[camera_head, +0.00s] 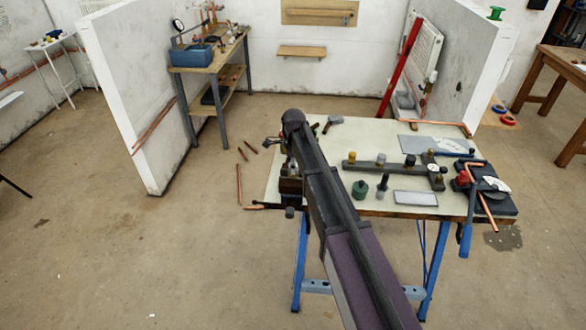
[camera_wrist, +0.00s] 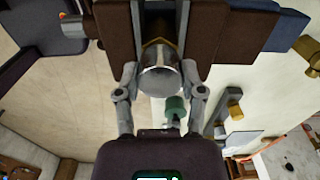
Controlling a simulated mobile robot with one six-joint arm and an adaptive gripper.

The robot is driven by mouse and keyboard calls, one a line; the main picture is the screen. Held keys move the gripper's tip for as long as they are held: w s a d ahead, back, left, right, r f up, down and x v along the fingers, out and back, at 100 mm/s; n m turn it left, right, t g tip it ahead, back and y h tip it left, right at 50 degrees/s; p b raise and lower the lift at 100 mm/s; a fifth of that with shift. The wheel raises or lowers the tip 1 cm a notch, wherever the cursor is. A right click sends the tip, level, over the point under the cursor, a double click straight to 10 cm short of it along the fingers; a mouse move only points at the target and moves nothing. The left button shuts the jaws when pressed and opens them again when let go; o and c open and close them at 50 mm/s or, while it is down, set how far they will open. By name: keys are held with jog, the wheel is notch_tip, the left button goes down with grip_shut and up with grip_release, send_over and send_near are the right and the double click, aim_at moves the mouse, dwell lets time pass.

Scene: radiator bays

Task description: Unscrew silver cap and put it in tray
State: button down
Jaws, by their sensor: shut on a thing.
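The silver cap (camera_wrist: 160,78) is a round, shiny disc at the end of a brass-coloured fitting (camera_wrist: 158,28) in the wrist view. The fitting sits between two dark brown blocks of a vise (camera_wrist: 255,30). My gripper (camera_wrist: 160,84) is shut on the cap, one finger on each side. In the head view my arm covers the cap and most of the gripper; part of the vise (camera_head: 290,186) shows at the bench's left edge. A shallow, pale rectangular tray (camera_head: 415,198) with a dark rim lies near the bench's front edge.
On the bench (camera_head: 325,150), a green bottle-like object (camera_head: 360,189) and a dark cylinder (camera_head: 383,184) stand left of the tray. A long dark manifold bar (camera_head: 385,166) lies behind them. A pipe bender with blue handles (camera_head: 467,228) is at right.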

jog(key=n, duration=2.3)
dwell(0.5)
jog(key=shift+r, duration=0.15)
jog(key=shift+r+p, duration=2.4)
jog(key=shift+p, duration=0.2)
jog(key=shift+f, duration=0.1)
